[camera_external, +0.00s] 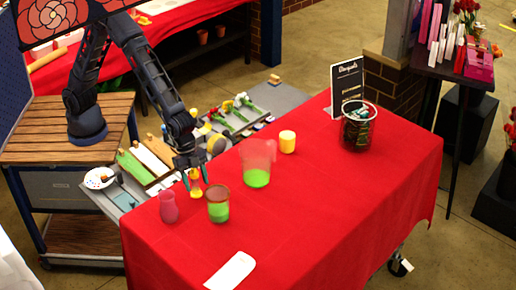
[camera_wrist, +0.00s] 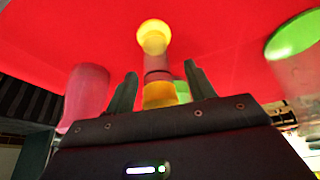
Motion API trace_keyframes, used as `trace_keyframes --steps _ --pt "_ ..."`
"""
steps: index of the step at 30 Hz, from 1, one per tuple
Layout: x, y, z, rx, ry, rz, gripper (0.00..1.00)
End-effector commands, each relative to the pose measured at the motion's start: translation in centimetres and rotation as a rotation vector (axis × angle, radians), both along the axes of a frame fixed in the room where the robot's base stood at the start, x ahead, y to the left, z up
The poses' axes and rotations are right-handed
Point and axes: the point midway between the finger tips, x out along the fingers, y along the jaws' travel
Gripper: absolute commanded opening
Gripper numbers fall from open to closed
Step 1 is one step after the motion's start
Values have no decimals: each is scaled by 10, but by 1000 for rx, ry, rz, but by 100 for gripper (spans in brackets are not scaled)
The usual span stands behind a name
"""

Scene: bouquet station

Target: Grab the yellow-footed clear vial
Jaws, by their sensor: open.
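The yellow-footed clear vial (camera_external: 195,188) stands on the red tablecloth near the table's left edge. In the wrist view, the vial (camera_wrist: 156,62) shows a round yellow foot, a clear body tinted by the red cloth and a yellow-orange part nearer me. My gripper (camera_external: 193,171) points down over the vial's upper part. In the wrist view, my gripper (camera_wrist: 160,78) has its two dark fingers apart, one on each side of the vial, with gaps visible. The near end of the vial is partly hidden by my gripper body.
A pink vase (camera_external: 168,207) stands close on the left, and an amber glass with a green base (camera_external: 218,205) close on the right. A clear green-bottomed pitcher (camera_external: 257,165), yellow cup (camera_external: 287,141) and glass jar (camera_external: 357,127) stand farther right. The table's front right is clear.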

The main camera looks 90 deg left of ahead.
Motion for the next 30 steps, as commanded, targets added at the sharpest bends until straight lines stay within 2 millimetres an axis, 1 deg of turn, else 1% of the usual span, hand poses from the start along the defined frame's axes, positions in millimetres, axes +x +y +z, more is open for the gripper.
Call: trace_keyframes --steps 4,8,9,11,12,13,24,26,30 --pt "0 0 0 0 0 0 54" --pt "0 0 1 0 0 0 29" --pt "0 0 1 0 0 0 21" --pt "0 0 1 0 0 0 9" --pt "0 0 1 0 0 0 1" --pt "0 0 1 0 0 0 0" --pt "0 0 3 -1 -1 0 0" --pt "0 0 6 -2 -1 0 0" --pt "0 -1 23 -3 -3 -1 0"
